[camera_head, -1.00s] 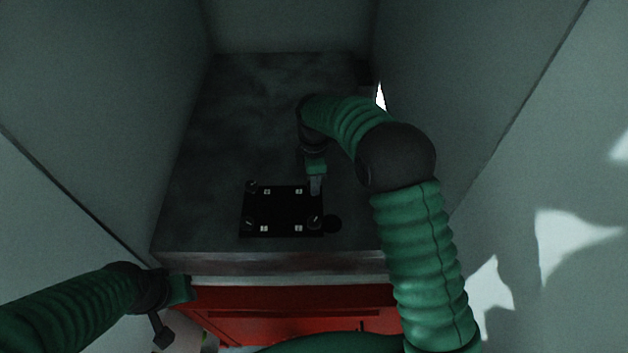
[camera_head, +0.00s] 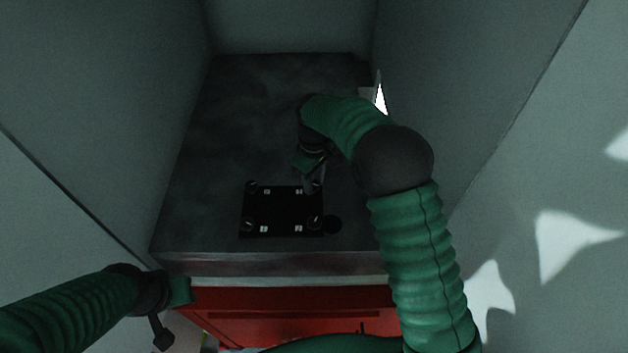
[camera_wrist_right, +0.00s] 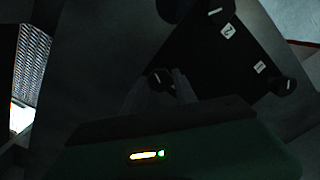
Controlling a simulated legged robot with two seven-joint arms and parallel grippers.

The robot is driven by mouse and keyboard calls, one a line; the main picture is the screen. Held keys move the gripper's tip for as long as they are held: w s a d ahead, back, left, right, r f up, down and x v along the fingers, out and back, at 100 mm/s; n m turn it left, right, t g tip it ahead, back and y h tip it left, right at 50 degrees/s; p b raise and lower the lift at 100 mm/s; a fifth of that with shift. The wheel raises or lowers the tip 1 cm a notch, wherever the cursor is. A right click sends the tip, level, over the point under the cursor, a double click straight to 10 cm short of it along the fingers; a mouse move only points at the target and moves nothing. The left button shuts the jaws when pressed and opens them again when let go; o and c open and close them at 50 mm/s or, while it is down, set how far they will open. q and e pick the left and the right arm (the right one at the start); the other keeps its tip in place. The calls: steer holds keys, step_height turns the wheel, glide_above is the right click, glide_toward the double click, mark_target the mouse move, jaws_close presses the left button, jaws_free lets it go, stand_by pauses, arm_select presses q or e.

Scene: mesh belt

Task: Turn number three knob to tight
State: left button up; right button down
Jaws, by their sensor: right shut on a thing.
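A black panel (camera_head: 282,211) with a small knob at each corner and white labels lies on the grey tabletop. My right gripper (camera_head: 313,188) is at the panel's upper right corner, shut on the knob there. In the right wrist view the fingers (camera_wrist_right: 158,90) are around this dark knob (camera_wrist_right: 160,77), which has a pale pointer line. Two other knobs, one at the top (camera_wrist_right: 219,10) and one at the right (camera_wrist_right: 284,85), stand clear. My left gripper (camera_head: 181,290) is at the table's front left, its fingers not clear.
The tabletop (camera_head: 235,110) behind the panel is clear. Grey walls enclose the left, back and right. A red cabinet front (camera_head: 290,312) is below the table edge.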

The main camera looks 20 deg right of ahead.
steer(key=shift+w+r+m, duration=0.25)
steer(key=shift+m, duration=0.15)
steer(key=c, duration=1.3)
jaws_free()
steer(key=shift+o, duration=1.3)
steer(key=shift+f, duration=0.1)
steer(key=shift+o, duration=0.2)
steer(key=shift+f, duration=0.15)
